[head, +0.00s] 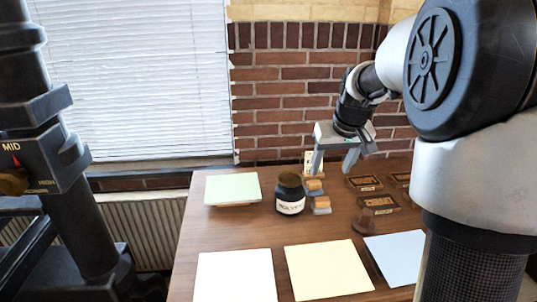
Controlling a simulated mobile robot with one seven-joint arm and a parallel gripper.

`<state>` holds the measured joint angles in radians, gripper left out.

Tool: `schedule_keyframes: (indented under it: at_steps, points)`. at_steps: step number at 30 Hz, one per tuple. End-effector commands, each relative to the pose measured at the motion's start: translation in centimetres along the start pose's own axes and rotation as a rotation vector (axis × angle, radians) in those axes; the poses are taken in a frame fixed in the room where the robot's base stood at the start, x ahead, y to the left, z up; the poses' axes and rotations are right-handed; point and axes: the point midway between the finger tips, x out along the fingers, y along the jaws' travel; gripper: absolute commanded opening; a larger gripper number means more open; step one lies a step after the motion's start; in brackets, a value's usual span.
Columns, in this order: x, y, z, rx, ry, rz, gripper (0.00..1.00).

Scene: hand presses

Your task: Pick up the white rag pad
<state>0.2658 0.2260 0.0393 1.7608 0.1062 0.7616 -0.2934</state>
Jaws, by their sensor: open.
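A flat white pad or sheet (236,276) lies at the table's front left, its near edge cut off by the frame. It is the only plainly white flat piece; I cannot tell its thickness. My gripper (332,170) is above the back of the table, pointing down, with its two fingers apart and nothing visible between them. It is well behind and to the right of the white pad.
On the wooden table (225,232) are a cream sheet (328,269), a blue sheet (396,256), a pale green pad (233,188), a dark ink jar (290,193), small stamps (320,205) and dark blocks (364,183). A black press frame (70,190) stands left.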

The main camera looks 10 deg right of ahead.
Motion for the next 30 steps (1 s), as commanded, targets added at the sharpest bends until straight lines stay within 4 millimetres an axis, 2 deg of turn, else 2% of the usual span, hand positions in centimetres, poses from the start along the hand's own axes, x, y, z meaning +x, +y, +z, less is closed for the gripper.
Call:
schedule_keyframes:
  at_steps: [1,3,11,21,25,30]
  points:
    - [3.0,1.0,-0.3,0.006,-0.007,-0.002,0.60]
    - [5.0,2.0,-0.9,0.006,-0.009,-0.004,0.60]
    - [9.2,3.0,-1.4,0.006,-0.013,-0.007,0.60]
    - [16.5,2.9,-1.3,0.007,-0.015,-0.007,0.60]
    - [18.4,2.9,-1.4,0.007,-0.013,-0.006,0.60]
    - [19.4,2.9,-1.4,0.007,-0.012,-0.006,0.60]
